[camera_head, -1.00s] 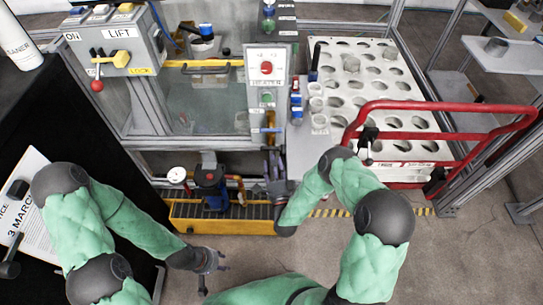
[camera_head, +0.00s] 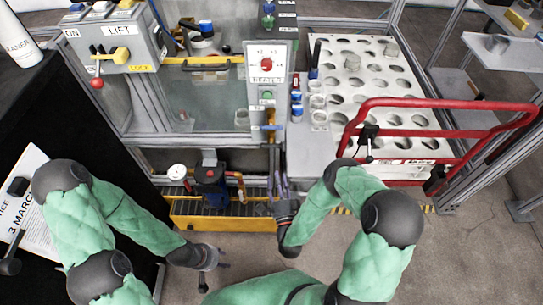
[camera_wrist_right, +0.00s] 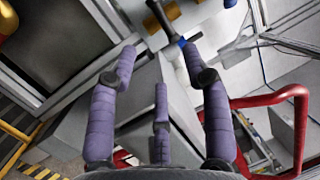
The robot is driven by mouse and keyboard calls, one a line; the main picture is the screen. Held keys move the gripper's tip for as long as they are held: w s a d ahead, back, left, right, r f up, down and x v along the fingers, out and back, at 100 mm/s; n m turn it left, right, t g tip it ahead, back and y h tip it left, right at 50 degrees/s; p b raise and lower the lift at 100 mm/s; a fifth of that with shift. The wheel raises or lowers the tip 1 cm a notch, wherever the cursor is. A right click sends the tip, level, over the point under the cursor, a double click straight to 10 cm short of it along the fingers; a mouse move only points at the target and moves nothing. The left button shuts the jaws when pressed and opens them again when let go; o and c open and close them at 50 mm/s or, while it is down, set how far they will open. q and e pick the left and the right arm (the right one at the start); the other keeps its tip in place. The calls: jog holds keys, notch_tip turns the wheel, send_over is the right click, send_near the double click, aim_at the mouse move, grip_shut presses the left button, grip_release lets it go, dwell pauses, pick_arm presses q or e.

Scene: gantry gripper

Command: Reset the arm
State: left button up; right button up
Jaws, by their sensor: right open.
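My right gripper (camera_head: 279,186) is in front of the machine's post, beside the yellow-edged base, with its fingers pointing away from me. In the right wrist view its purple fingers (camera_wrist_right: 161,62) stand apart with nothing between them, so it is open and empty. A dark handle-like part (camera_wrist_right: 162,14) lies beyond the fingertips. My left gripper (camera_head: 211,267) hangs low over the bare floor at the lower left, its small fingers spread and holding nothing visible. Both arms are bent, with green sleeves.
A grey control box marked LIFT (camera_head: 118,42) with a red-knobbed lever is at the upper left. A heater panel (camera_head: 266,65) stands above my right gripper. A white rack with round holes (camera_head: 388,75) and a red tubular rail (camera_head: 440,102) are to the right. The floor between is clear.

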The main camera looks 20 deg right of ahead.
jog(key=shift+w, duration=0.1)
jog(key=a+f+n+g+y+p, duration=0.35)
jog(key=f+n+g, duration=0.35)
jog(key=n+g, duration=0.25)
jog(key=s+a+r+n+g+y+p, duration=0.1)
jog(key=s+n+g+p, duration=0.1)
jog(key=s+g, duration=0.3)
jog(key=s+a+r+n+g+y+p, duration=0.1)
jog(key=s+n+g, duration=0.4)
jog(key=s, duration=0.8)
jog(key=shift+s+a+p, duration=0.4)
jog(key=shift+p, duration=0.05)
jog(key=shift+r, duration=0.1)
